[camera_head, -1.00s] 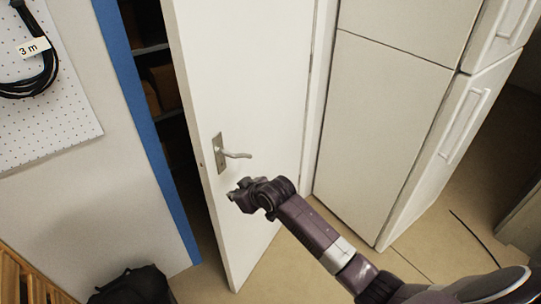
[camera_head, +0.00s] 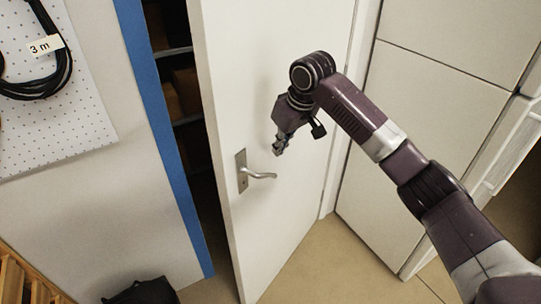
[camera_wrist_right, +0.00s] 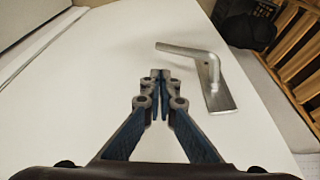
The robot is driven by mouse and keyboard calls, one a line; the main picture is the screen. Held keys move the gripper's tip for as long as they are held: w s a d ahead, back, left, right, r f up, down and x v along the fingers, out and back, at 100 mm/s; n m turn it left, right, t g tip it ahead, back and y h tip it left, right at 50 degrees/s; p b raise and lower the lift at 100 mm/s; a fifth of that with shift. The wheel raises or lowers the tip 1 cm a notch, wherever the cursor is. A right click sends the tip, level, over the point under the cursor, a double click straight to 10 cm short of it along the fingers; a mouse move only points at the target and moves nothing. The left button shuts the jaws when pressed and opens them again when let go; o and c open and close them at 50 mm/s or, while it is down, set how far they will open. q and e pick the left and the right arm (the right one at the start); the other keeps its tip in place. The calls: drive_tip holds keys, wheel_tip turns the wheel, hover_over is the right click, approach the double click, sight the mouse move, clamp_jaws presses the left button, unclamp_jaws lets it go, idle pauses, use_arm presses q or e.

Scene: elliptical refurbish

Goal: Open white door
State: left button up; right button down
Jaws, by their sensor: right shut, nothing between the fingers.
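The white door (camera_head: 262,70) stands ajar, with a dark gap along its left edge. Its metal lever handle (camera_head: 262,176) sits on a plate near that edge. My right gripper (camera_head: 279,148) is shut and empty, just above the handle's free end in the head view and apart from it. In the right wrist view the shut fingertips (camera_wrist_right: 160,75) are in front of the door face (camera_wrist_right: 110,60), with the handle (camera_wrist_right: 192,52) to their right. My left gripper is not in view.
Behind the gap are dark shelves (camera_head: 178,95) with brown boxes. A blue door frame (camera_head: 165,135) and a pegboard (camera_head: 75,120) with a coiled cable are on the left. White cabinets (camera_head: 425,110) stand on the right. A black bag (camera_head: 145,292) lies at the bottom. Wooden slats (camera_wrist_right: 288,40) show in the wrist view.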

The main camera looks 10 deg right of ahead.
drive_tip(key=p+x, duration=0.2)
drive_tip(key=x, duration=0.5)
drive_tip(key=shift+a+f, duration=0.1)
drive_tip(key=shift+f, duration=0.15)
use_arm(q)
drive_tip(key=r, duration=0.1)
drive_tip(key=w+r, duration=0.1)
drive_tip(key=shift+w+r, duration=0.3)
use_arm(e)
drive_tip(key=shift+x, duration=0.85)
